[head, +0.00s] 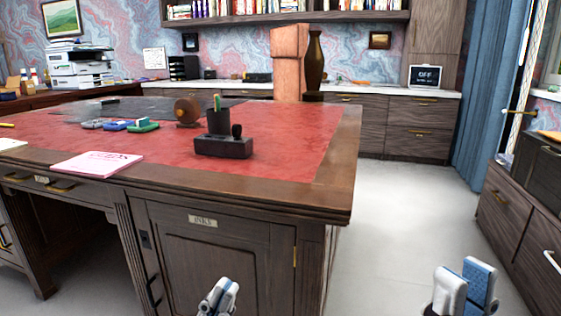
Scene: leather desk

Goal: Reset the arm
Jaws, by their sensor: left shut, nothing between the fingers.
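My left gripper (219,297) is at the bottom edge of the head view, in front of the desk's lower cabinet door. Its fingers are together, with nothing between them. My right gripper (465,289) is at the bottom right, over the pale floor. Its white and blue fingers overlap in the picture, so I cannot tell whether they are apart. I see nothing held in it. Both grippers appear clear of the desk (335,150).
The red leather desk top carries a dark pen holder (222,146), a pink booklet (97,162) and several small items. A drawer cabinet (507,205) stands at the right edge. The floor (400,230) between desk and cabinet is free.

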